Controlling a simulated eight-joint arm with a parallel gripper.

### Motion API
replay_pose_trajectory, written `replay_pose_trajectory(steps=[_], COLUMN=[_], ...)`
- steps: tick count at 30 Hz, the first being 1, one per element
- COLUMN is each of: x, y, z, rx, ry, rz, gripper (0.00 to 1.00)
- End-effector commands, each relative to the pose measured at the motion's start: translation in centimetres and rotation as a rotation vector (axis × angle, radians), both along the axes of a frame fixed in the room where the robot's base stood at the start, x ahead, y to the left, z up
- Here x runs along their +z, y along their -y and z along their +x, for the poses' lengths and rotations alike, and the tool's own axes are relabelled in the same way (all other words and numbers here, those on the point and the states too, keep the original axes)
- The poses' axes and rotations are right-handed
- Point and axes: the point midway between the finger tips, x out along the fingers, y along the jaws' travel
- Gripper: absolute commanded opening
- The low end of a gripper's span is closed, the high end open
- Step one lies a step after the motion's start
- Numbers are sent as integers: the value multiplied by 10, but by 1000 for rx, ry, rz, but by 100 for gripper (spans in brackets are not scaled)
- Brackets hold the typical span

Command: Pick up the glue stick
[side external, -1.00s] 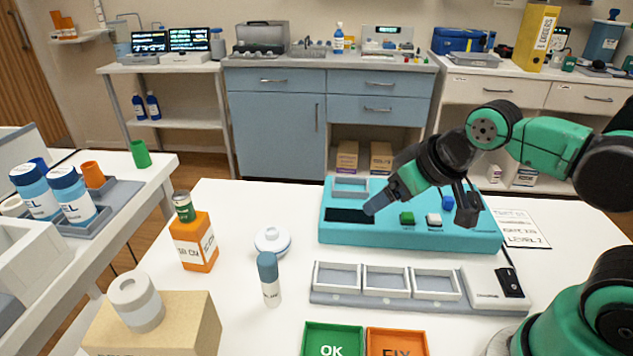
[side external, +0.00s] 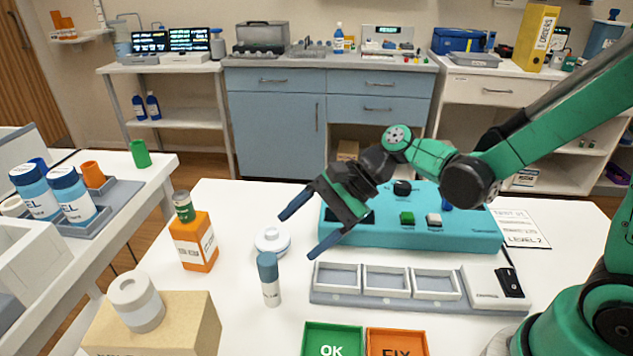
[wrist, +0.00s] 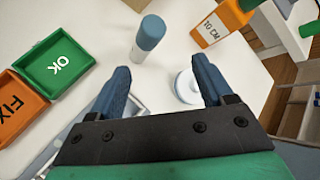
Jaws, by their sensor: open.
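The glue stick (side external: 270,281) stands upright on the white table, with a blue-grey cap and a pale labelled body. In the wrist view the glue stick (wrist: 150,36) lies beyond the fingertips, between them and nearer the left one. My gripper (side external: 297,230) is open and empty, its blue fingers spread above the table, up and to the right of the glue stick. In the wrist view my gripper (wrist: 160,80) shows both fingers apart with nothing between them.
A round white lidded container (side external: 271,241) stands close behind the glue stick. An orange box (side external: 194,245) and a cardboard box (side external: 185,330) are to the left. A tray with compartments (side external: 385,300) is to the right, with green OK (side external: 333,330) and orange FIX (side external: 397,335) bins in front. A teal panel (side external: 460,236) stands behind.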

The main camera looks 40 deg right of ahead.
Motion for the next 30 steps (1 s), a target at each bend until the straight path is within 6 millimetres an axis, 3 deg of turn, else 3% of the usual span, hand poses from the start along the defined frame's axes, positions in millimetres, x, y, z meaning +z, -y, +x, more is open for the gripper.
replay_pose_trajectory(steps=[4,10,14,24,30], x=[-11,-18,-20,-37,-40], y=[-16,-26,-32,-72,-79], z=[5,2,2,9,10], rx=[-94,-142,-147,-146,-149], ry=[-225,-419,-457,-458,-455], rz=[243,421,453,451,452], gripper=[74,74,74,74,74])
